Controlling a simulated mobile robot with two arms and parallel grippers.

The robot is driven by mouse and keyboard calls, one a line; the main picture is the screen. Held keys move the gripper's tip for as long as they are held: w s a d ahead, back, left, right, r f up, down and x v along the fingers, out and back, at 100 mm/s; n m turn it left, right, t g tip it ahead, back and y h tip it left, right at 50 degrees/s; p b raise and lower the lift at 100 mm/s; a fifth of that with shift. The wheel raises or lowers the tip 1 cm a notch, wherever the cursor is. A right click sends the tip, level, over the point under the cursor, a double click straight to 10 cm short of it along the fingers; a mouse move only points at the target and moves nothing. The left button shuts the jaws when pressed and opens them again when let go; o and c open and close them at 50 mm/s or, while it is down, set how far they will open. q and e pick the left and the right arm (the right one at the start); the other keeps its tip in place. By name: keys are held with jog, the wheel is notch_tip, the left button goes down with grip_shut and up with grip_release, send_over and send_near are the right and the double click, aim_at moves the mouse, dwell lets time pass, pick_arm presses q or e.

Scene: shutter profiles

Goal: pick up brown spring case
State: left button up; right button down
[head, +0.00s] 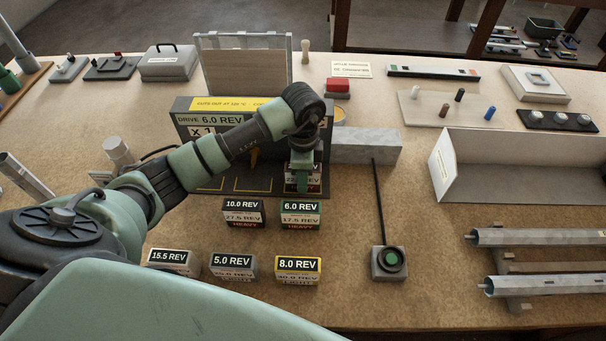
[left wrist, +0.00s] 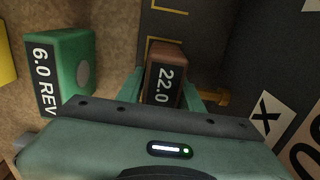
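The brown spring case, labelled 22.0, shows in the left wrist view (left wrist: 166,62) between the two fingers of my left gripper (left wrist: 163,92). In the head view the case (head: 303,184) is at the front right of the dark drive fixture, partly hidden by the gripper. My left gripper (head: 303,172) reaches down over it from above. The fingers straddle the case closely; I cannot tell whether they press on it. I also cannot tell whether the case rests on the fixture's base. My right gripper is not in view.
A green 6.0 REV case (head: 301,214) and a black 10.0 REV case (head: 243,213) stand just in front. Grey 15.5 (head: 172,262), grey 5.0 (head: 233,267) and yellow 8.0 (head: 298,270) cases are nearer.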

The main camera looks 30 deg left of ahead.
pick_arm(q)
grip_shut()
jog(key=shift+r, duration=0.1)
notch_tip(320, 180, up, 9)
jog(key=shift+w+r+b, duration=0.15)
jog(key=shift+r+b, duration=0.05)
jog(key=shift+b, duration=0.65)
notch_tip(320, 180, up, 10)
jog(key=p, duration=0.1)
jog(key=shift+r, duration=0.25)
